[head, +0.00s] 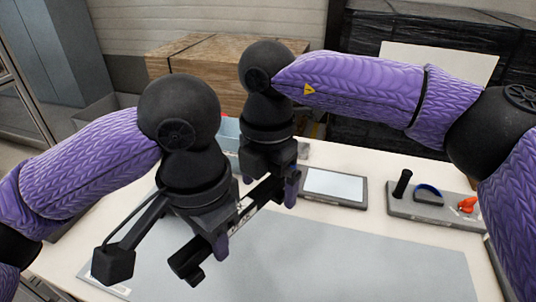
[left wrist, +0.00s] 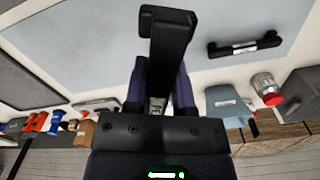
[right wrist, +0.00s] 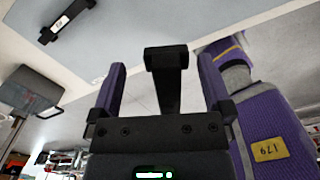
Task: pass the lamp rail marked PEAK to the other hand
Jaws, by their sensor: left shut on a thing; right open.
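A black rail (head: 248,210) with a pale label runs slantwise between my two grippers in the head view. The label's lettering is too small to read. My left gripper (head: 207,246) is shut on the rail near its closer end; in the left wrist view its purple fingers are close together, and the rail's end bracket (left wrist: 172,20) sticks up beyond them. My right gripper (head: 276,186) is at the rail's farther end. In the right wrist view its fingers are wide apart, and the rail's end bracket (right wrist: 166,58) shows between them, with gaps on both sides.
A grey mat (head: 350,255) covers the table front. Another labelled black rail (left wrist: 245,45) lies there; a rail also shows in the right wrist view (right wrist: 66,21), perhaps the same one. A flat tablet-like panel (head: 335,187) and a tray of small parts (head: 432,211) stand behind.

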